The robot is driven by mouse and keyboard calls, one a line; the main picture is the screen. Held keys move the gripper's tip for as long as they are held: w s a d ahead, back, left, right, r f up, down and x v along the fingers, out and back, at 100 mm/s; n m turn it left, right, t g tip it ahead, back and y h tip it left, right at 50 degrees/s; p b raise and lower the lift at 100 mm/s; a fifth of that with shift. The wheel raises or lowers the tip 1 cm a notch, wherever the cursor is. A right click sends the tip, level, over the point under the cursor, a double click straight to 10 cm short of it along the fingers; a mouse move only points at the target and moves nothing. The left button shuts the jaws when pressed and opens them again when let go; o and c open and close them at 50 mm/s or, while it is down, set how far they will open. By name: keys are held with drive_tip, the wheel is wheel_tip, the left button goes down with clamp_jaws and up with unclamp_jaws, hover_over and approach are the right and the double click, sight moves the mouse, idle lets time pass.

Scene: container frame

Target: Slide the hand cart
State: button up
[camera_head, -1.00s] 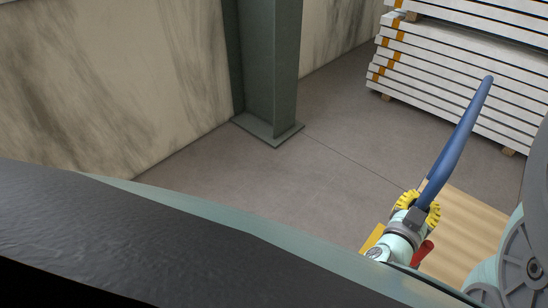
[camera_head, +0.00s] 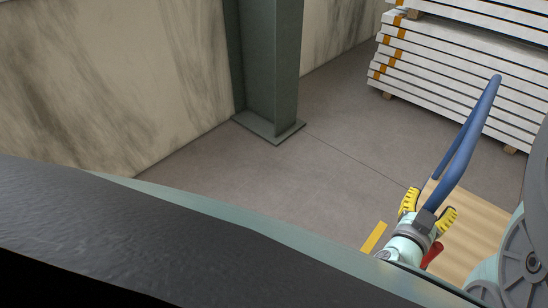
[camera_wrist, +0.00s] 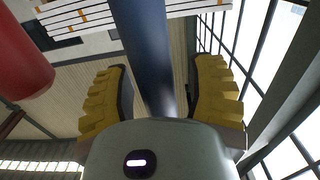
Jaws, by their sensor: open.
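The hand cart shows a blue tubular handle (camera_head: 462,150) and a light wooden deck (camera_head: 478,222) on the floor at the right of the head view. My gripper (camera_head: 430,207) has yellow ridged fingers and is at the lower end of the handle as seen there. In the wrist view the fingers of my gripper (camera_wrist: 163,100) are spread wide, with the blue handle (camera_wrist: 143,45) running between them. A gap shows on each side of the handle. The cart's wheels are hidden.
A stack of white panels (camera_head: 455,75) with orange marks stands behind the cart. A green steel column (camera_head: 270,65) stands against the stained wall (camera_head: 110,75). A red object (camera_wrist: 22,60) is at the left of the wrist view. Floor between column and cart is clear.

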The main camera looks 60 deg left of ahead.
drive_tip(key=shift+f, duration=0.1)
drive_tip(key=v, duration=0.7)
drive_tip(key=shift+s, duration=0.3)
idle(0.4)
